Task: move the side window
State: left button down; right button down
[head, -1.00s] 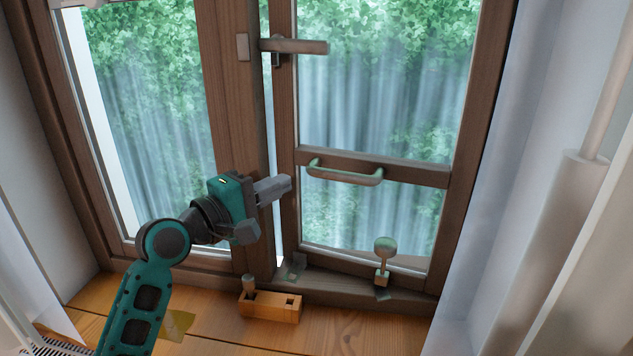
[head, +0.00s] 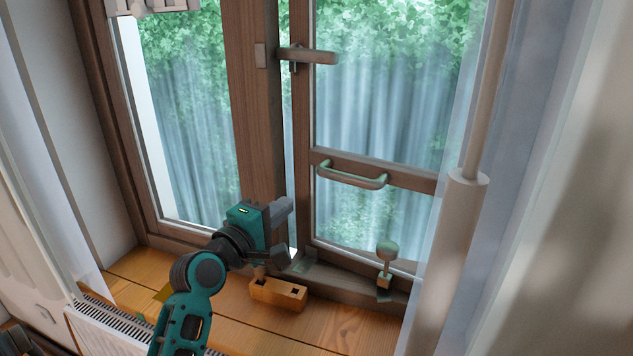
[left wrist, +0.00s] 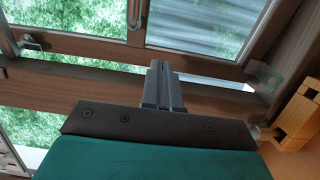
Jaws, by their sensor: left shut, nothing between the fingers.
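The side window (head: 355,155) is a brown wooden sash on the right. It stands slightly ajar, with a bright gap along its left edge. A lever handle (head: 310,55) is at its upper left, and a curved pull handle (head: 352,178) is on its crossbar. The pull handle also shows in the left wrist view (left wrist: 137,14). My left gripper (head: 285,212) is shut and empty, in front of the post left of the sash, below and left of the pull handle. In the left wrist view the closed fingers (left wrist: 161,85) point toward the frame. My right gripper is not in view.
A wooden block with holes (head: 278,293) lies on the sill (head: 330,325) below my left gripper. A round-knobbed stay (head: 385,262) stands at the sash's bottom. A radiator (head: 95,325) is at lower left. A curtain and pole (head: 450,240) are at right.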

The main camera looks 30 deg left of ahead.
pick_arm(q)
jog(key=w, duration=1.2)
jog(key=shift+w+a, duration=0.1)
jog(key=shift+a, duration=0.05)
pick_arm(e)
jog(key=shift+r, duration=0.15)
pick_arm(q)
jog(key=shift+a, duration=0.15)
